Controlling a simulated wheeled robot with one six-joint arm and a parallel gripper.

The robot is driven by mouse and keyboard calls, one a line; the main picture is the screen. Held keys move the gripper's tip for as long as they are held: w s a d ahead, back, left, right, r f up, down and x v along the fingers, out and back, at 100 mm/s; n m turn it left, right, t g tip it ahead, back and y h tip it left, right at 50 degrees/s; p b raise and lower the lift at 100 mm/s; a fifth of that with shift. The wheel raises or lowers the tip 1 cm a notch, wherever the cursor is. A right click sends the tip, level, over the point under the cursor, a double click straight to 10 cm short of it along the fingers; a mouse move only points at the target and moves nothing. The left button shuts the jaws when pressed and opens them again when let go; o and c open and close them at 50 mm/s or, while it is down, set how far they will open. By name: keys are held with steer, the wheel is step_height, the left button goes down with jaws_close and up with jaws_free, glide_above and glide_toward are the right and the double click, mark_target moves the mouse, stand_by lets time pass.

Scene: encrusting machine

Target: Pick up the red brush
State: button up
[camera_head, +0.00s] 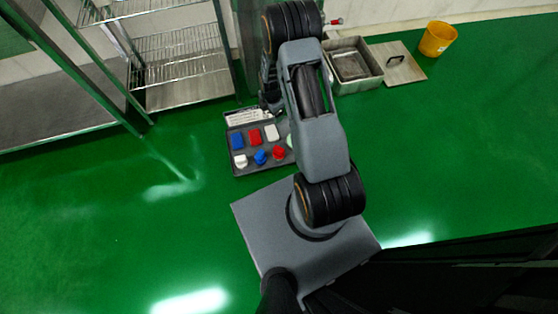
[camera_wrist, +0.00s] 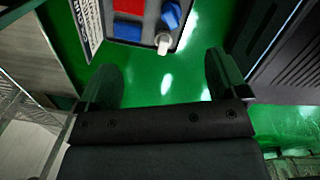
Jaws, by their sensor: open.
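I cannot tell which one is the red brush. In the wrist view the flat red piece (camera_wrist: 129,6) is cut by the top edge, and the smaller red one is out of the picture. My gripper (camera_wrist: 163,78) is open and empty. Its fingers stand apart over the floor, short of the case's end. In the head view my arm mostly hides it.
The case also holds a flat blue piece (camera_head: 237,141), a small blue piece (camera_head: 260,157) and white pieces (camera_head: 241,160). A wire shelf (camera_head: 185,65) stands left. A metal basin (camera_head: 345,88) and a yellow bucket (camera_head: 437,39) are right. The floor left of the case is clear.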

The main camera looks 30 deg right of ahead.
mark_target(279, 149)
steer(key=s+f+n+b, duration=0.1)
steer(key=f+b, duration=0.1)
steer(key=f, duration=0.6)
steer(key=s+d+f+n+b, duration=0.1)
steer(key=f+n+b, duration=0.1)
steer(key=f, duration=0.7)
steer(key=s+f+n+b, duration=0.1)
steer(key=f+b, duration=0.2)
steer(key=f, duration=0.5)
steer(key=shift+s+d+f+n+g, duration=0.15)
steer(key=shift+f+n+g, duration=0.15)
steer(key=shift+f+n, duration=0.1)
steer(key=shift+d+f+b, duration=0.15)
steer(key=shift+f+b, duration=1.65)
steer(key=shift+f, duration=1.35)
